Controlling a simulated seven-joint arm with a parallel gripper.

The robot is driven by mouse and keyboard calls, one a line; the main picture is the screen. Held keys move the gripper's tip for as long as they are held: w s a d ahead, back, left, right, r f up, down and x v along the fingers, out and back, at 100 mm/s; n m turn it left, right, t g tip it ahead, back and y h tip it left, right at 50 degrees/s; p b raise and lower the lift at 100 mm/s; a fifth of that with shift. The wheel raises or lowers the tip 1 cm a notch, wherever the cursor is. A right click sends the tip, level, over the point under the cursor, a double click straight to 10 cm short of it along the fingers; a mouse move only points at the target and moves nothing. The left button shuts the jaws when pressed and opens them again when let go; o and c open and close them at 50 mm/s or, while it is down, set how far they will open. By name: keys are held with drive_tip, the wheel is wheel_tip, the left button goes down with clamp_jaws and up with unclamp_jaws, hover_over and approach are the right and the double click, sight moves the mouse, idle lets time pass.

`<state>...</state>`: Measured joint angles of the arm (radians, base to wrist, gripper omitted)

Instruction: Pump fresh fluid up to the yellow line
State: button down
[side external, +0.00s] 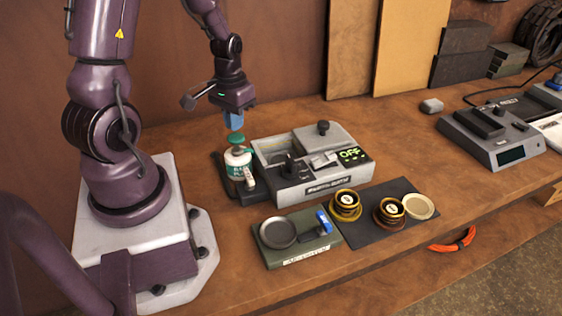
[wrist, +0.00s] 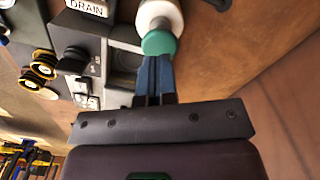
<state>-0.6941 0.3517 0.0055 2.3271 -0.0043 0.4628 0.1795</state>
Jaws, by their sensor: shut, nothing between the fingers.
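A white bottle (side external: 239,165) with a green label and green pump head (side external: 237,140) stands upright at the left of a grey machine (side external: 310,175). The machine has a lit green display (side external: 353,154) reading OFF. My gripper (side external: 235,126) points down just above the pump head, its blue fingers shut with nothing between them. In the wrist view the fingertips (wrist: 154,60) are at the edge of the green pump head (wrist: 159,42); I cannot tell whether they touch. The bottle (wrist: 158,14) is partly cut off there. I cannot make out a yellow line or fluid level.
A green-grey plate with a round dish (side external: 278,232) and a blue part lies in front. Gold-and-black round pieces (side external: 345,204) and a pale disc (side external: 419,206) rest on a dark mat (side external: 370,238). Another grey device (side external: 490,137) stands right. Bench between is mostly clear. A DRAIN label (wrist: 87,6) shows.

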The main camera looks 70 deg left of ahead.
sight(236, 137)
drive_tip(key=shift+f, duration=0.15)
drive_tip(key=shift+f, duration=2.05)
drive_tip(key=shift+r, duration=3.25)
